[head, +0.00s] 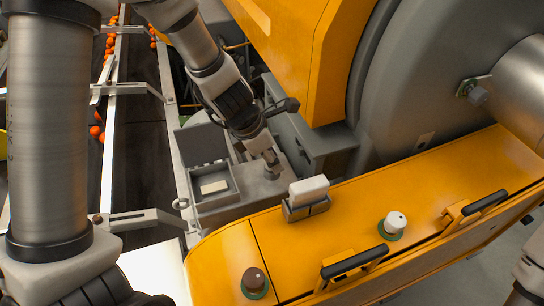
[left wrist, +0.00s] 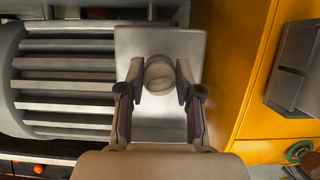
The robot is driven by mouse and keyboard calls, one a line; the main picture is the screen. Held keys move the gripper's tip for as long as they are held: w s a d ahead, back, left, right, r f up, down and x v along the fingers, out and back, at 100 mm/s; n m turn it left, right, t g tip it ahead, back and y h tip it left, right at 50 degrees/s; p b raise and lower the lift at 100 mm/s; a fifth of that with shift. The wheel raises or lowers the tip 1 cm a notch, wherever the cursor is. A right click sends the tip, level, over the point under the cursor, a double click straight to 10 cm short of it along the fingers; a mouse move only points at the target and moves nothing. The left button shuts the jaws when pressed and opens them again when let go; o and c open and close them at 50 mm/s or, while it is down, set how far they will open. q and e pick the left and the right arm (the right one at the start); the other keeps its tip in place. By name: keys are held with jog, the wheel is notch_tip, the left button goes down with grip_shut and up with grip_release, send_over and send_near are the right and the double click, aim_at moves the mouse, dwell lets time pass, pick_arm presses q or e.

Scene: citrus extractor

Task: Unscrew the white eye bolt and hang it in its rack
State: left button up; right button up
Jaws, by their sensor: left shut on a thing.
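My left gripper (head: 272,160) reaches down from the upper left to the grey housing beside the yellow machine. A small pale ring (head: 181,203) shows at the left edge of the housing. I cannot tell which part is the rack.
An open grey box (head: 233,200) with a raised lid stands left of the gripper. A white block (head: 309,188) sits in a holder on the yellow panel (head: 230,258), which also carries knobs and black handles. A ribbed grey motor (left wrist: 70,75) lies left of the plate.

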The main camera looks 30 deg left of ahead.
pick_arm(q)
jog(key=n+y, duration=0.1)
jog(key=n, duration=0.3)
jog(key=shift+t, duration=0.4)
jog(key=n+y, duration=0.2)
jog(key=n, duration=0.3)
jog(key=shift+d+r, duration=0.1)
jog(key=shift+c, duration=0.6)
jog(key=shift+r+p, duration=0.55)
jog(key=shift+p, duration=0.05)
jog(key=shift+r+p, duration=0.55)
jog(key=shift+r, duration=0.15)
jog(key=shift+r+p, duration=0.95)
jog(key=shift+r, duration=0.05)
